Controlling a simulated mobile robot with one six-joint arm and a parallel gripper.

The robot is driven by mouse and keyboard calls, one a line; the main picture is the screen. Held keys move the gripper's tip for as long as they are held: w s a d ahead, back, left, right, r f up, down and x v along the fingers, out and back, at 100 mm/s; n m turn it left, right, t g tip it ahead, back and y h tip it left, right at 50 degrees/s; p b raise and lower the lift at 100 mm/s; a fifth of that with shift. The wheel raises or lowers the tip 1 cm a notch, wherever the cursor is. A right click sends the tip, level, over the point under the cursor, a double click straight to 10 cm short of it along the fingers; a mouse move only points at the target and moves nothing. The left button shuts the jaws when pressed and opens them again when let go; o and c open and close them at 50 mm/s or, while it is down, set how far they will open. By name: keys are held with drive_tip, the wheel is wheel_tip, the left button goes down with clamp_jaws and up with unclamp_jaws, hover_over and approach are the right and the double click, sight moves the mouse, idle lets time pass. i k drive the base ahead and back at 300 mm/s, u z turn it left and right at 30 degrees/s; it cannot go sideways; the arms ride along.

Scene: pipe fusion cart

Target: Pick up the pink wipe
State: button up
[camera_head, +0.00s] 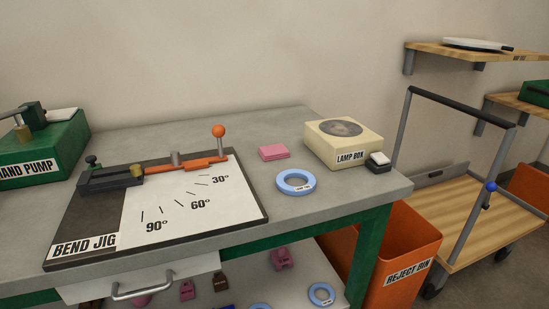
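The pink wipe (273,152) is a small folded pink pad lying flat on the grey bench top (262,124), toward its back right. It lies left of the cream lamp box and behind the blue ring, apart from both. Nothing covers it. My gripper is not in view.
The bend jig (95,220) with its orange lever (185,164) and upright orange knob (218,131) stands left of the wipe. The lamp box (330,150), blue ring (296,183) and small black block (378,166) are to the right. An orange reject bin (400,240) stands beside the bench.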

sight(274, 152)
drive_tip(key=z, duration=0.2)
drive_tip(key=k, duration=0.5)
drive_tip(key=u, duration=2.75)
drive_tip(key=k, duration=1.45)
drive_tip(key=z, duration=0.4)
